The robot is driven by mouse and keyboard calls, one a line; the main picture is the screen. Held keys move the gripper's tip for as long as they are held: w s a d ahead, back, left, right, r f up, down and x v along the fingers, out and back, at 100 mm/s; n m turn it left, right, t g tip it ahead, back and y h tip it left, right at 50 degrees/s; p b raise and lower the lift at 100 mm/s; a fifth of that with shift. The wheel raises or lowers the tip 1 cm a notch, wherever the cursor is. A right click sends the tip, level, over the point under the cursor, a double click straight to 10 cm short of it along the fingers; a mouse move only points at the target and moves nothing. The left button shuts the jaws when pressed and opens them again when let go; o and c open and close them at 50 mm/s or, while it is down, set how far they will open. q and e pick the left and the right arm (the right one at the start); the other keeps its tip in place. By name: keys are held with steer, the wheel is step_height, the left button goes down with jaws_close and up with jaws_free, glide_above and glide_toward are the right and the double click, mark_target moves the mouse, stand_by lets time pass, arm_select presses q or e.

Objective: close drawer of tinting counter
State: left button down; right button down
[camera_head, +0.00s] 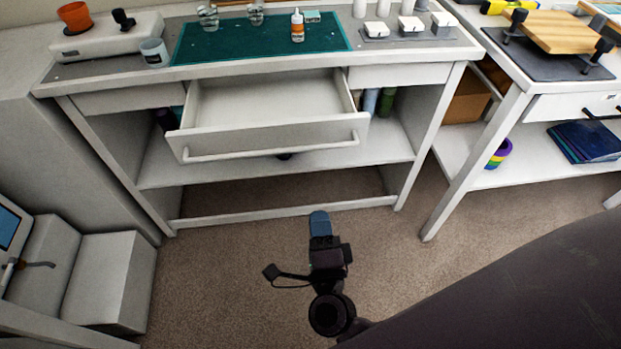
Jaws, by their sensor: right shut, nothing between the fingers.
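The tinting counter (420,57) is a white bench with a grey top and an open shelf below. Its middle drawer (268,136) is pulled out towards me and looks empty inside. A white bar handle (270,150) runs along the drawer's front. My right gripper (319,222), with blue fingertips, is shut and empty. In the picture it is below the drawer front, over the carpet, apart from the handle. My left gripper does not show.
A green mat (255,42) with glass cups and a small bottle (297,25) lies on the counter. A second bench (514,100) stands to the right, with a wooden board on top. A white box (110,280) is at lower left. Carpet (215,270) in front is clear.

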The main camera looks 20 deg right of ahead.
steer(key=x, duration=1.3)
steer(key=shift+w, duration=0.35)
steer(key=shift+w+d+r, duration=0.1)
steer(key=shift+r, duration=0.05)
